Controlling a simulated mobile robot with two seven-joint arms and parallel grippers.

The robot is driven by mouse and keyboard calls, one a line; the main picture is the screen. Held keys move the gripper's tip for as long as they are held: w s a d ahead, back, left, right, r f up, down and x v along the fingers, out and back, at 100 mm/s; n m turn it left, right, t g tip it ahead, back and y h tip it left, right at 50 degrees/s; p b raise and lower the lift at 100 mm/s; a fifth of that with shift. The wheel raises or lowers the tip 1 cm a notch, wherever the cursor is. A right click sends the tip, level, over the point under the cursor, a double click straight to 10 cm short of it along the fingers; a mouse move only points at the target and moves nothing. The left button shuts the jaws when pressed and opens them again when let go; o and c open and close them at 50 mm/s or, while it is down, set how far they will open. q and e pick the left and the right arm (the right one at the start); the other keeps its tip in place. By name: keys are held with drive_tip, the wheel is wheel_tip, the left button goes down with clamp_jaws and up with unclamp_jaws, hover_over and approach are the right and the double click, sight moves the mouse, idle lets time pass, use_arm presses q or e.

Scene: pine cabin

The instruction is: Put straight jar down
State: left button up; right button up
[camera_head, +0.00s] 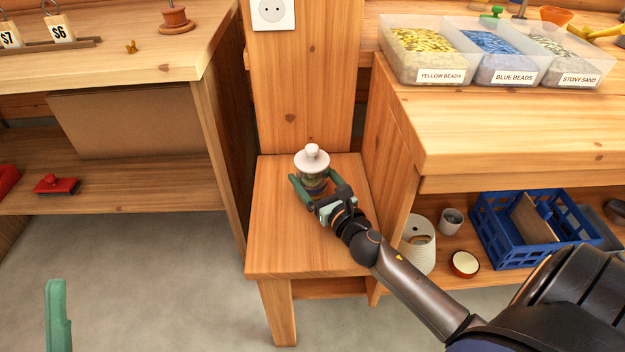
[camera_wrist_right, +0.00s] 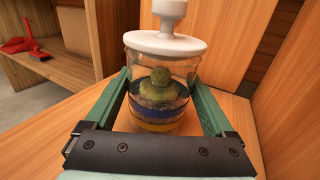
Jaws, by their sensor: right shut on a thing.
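The straight jar (camera_head: 313,180) is clear glass with a white knobbed lid. It stands upright at the small wooden stand (camera_head: 272,243) between the two benches; whether its base touches the wood is hard to tell. In the right wrist view the jar (camera_wrist_right: 158,92) shows layers and a round green thing inside. My right gripper (camera_head: 311,190) is shut around the jar's sides, one green finger on each side. In the head view, a green finger of my left gripper (camera_head: 57,315) shows at the lower left; the rest is out of frame.
The right bench (camera_head: 500,125) carries bins of yellow beads (camera_head: 428,69), blue beads (camera_head: 500,72) and stony sand (camera_head: 560,75). Below are a blue crate (camera_head: 487,222) and a white pot (camera_head: 421,259). A wooden post (camera_head: 305,90) rises behind the stand. The stand's front is clear.

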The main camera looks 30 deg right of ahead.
drive_tip(key=o, duration=1.3)
drive_tip(key=shift+f, duration=0.1)
drive_tip(key=shift+o, duration=0.2)
